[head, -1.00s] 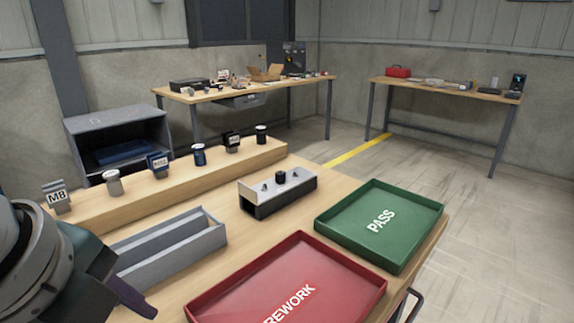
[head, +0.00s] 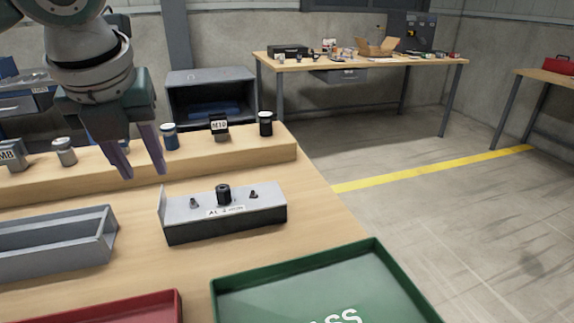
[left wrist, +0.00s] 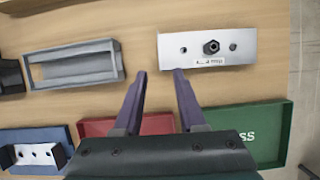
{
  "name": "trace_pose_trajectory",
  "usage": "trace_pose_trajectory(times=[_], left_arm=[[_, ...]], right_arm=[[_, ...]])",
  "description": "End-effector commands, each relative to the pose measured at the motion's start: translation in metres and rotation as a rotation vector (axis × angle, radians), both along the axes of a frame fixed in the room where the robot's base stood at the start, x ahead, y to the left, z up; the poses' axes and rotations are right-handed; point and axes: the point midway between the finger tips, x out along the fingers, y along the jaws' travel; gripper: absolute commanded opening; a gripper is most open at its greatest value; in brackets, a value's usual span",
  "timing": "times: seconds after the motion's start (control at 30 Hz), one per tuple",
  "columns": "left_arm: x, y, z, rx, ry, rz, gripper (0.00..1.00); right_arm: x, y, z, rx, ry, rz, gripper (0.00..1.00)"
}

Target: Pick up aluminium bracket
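A silver metal plate (head: 213,205), likely an aluminium bracket, sits on a dark block on the bench. It has an upright end at its left, a black knob in the middle, a small dark stud on each side and a label starting "AL". It also shows in the left wrist view (left wrist: 230,46). A second silver piece with holes (left wrist: 36,153) lies in a blue tray (left wrist: 58,133). I cannot tell which is meant. My left gripper (head: 145,174) is open and empty, above the bench, left of the plate in the head view. Its fingers also show in the left wrist view (left wrist: 160,74). My right gripper is out of view.
A grey open trough (head: 60,245) stands left of the block. A red tray (head: 150,308) and a green tray (head: 300,263) lie in front. A raised wooden ledge (head: 215,158) at the back holds several small cylinders and labels. Bare bench surrounds the block.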

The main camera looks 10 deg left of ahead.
Motion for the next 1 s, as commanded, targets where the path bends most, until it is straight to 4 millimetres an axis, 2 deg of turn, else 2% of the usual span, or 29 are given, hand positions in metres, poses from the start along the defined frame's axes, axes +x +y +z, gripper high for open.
trace_pose_trajectory(times=[0.1, 0.37, 0.6, 0.9, 1.0], left_arm=[[0.006, 0.003, -0.021, 0.000, 0.004, 0.001, 0.40], [0.014, 0.007, -0.045, -0.001, 0.002, 0.001, 0.40], [0.026, 0.011, -0.079, -0.001, 0.001, 0.001, 0.40], [0.029, 0.012, -0.083, 0.000, -0.001, 0.000, 0.40], [0.029, 0.012, -0.083, 0.000, -0.001, 0.000, 0.30]], right_arm=[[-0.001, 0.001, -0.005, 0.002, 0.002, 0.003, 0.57], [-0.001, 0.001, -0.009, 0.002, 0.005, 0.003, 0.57], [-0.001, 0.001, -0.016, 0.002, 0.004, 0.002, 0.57], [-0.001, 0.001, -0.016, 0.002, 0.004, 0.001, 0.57], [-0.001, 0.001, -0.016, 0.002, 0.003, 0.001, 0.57]])
